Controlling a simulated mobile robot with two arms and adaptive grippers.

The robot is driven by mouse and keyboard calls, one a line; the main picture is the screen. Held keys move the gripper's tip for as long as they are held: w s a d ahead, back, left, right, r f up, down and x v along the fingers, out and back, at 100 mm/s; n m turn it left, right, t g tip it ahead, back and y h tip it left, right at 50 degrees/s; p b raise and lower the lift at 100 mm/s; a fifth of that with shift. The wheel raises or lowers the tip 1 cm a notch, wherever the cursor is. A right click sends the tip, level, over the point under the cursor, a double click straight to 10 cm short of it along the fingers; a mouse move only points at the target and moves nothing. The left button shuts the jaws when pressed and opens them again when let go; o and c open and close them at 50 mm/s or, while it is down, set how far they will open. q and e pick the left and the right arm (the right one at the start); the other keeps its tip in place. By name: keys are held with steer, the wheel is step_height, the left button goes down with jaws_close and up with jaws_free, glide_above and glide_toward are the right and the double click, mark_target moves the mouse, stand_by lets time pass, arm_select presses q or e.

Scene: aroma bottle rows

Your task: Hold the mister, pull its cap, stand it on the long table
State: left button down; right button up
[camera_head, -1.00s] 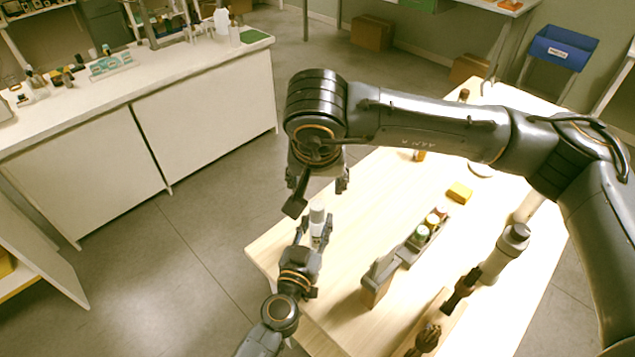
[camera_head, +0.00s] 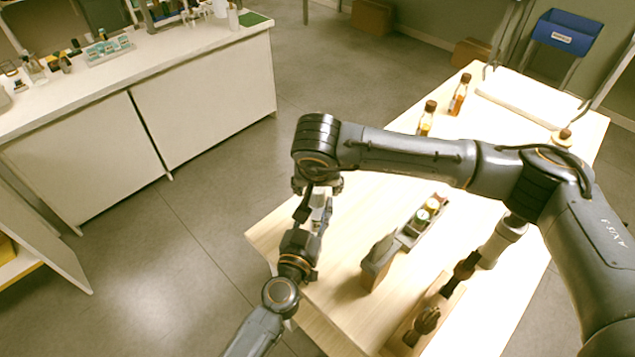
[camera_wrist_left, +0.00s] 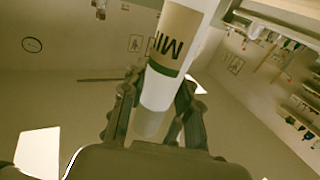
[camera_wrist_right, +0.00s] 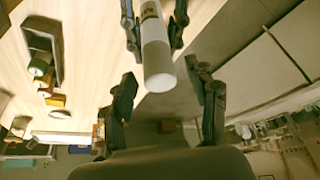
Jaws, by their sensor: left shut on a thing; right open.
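The mister (camera_head: 319,198) is a white bottle with a tan label, held near the left edge of the light wooden table (camera_head: 345,240). In the left wrist view the mister (camera_wrist_left: 180,40) shows its label and a green band. My left gripper (camera_head: 311,217) is shut on it. In the right wrist view the pale cap (camera_wrist_right: 159,65) points toward my right gripper (camera_wrist_right: 165,95), whose open fingers are spread on either side of the cap's end, with gaps visible. In the head view my right gripper (camera_head: 318,188) is close above the mister and partly hides it.
A grey rack (camera_head: 408,236) with small jars stands on the wooden table. Amber bottles (camera_head: 459,95) stand farther back. A white counter (camera_head: 215,65) stands left across open floor.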

jaws_close()
arm_select(q)
steer(key=shift+f, duration=0.1)
arm_select(e)
steer(key=shift+r, duration=0.15)
stand_by(0.5)
steer(key=shift+w+r, duration=0.1)
steer(key=shift+r, duration=0.95)
steer(key=shift+d, duration=0.1)
steer(key=shift+w+r, duration=0.1)
steer(key=shift+r, duration=0.15)
step_height(320, 180, up, 4)
steer(key=shift+f, duration=0.25)
arm_select(q)
steer(key=c, duration=0.9)
jaws_free()
arm_select(e)
steer(key=shift+f, duration=0.1)
